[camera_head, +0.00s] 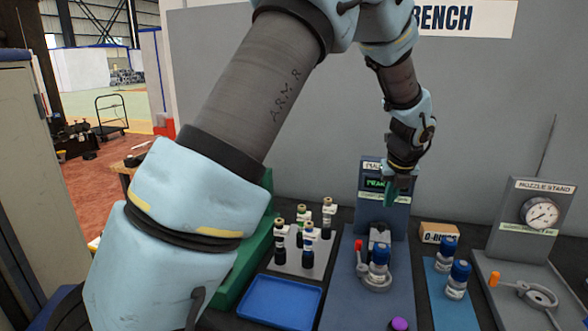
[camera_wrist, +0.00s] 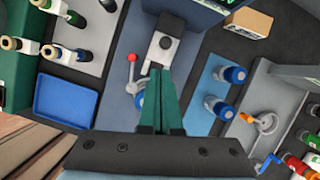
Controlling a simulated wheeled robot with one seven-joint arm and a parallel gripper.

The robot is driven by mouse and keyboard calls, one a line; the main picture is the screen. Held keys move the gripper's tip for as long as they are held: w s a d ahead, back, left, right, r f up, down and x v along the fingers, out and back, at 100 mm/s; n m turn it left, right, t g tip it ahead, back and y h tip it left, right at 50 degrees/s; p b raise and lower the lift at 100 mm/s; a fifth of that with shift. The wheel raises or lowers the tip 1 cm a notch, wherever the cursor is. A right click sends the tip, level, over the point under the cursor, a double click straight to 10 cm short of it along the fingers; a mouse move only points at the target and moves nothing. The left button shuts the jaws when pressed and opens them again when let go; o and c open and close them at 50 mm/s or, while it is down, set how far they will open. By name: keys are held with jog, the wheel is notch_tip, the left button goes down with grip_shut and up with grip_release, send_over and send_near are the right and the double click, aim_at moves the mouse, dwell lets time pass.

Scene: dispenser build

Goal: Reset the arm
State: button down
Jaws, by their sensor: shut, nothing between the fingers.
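My arm rises from the lower left of the head view, bends at the top and hangs down over the bench. My gripper (camera_head: 391,192) points down in front of the dark blue stand with a green display. In the wrist view its green fingers (camera_wrist: 161,72) are together with nothing between them. Below them is a grey clamp fixture (camera_head: 378,240) with a red-knobbed lever (camera_head: 359,245). A blue-capped bottle (camera_head: 379,262) sits at this fixture, in a grey ring; in the wrist view the fingers partly cover it.
Several bottles (camera_head: 309,237) stand on a grey plate at left, behind an empty blue tray (camera_head: 281,302). Two blue-capped bottles (camera_head: 457,279) stand on a blue mat at right. A nozzle stand (camera_head: 527,222) with a gauge and an O-ring box (camera_head: 438,233) are at right. A purple cap (camera_head: 399,324) is in front.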

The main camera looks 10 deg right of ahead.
jog(key=a+f+n+g+b, duration=0.1)
jog(key=a+f+n+b, duration=0.15)
jog(key=a+n, duration=1.75)
jog(key=s+a+f+n+b, duration=0.1)
jog(key=s+a+n, duration=0.5)
jog(key=a+n, duration=0.2)
jog(key=s+a+f+n+g+b, duration=0.1)
jog(key=s+a+n, duration=0.4)
jog(key=a+n, duration=0.3)
jog(key=a, duration=0.4)
jog(key=shift+s+f+n+g+y+b, duration=0.2)
jog(key=shift+s+n+g+y+b, duration=0.1)
jog(key=shift+s+n+y+b, duration=0.1)
jog(key=shift+w, duration=0.1)
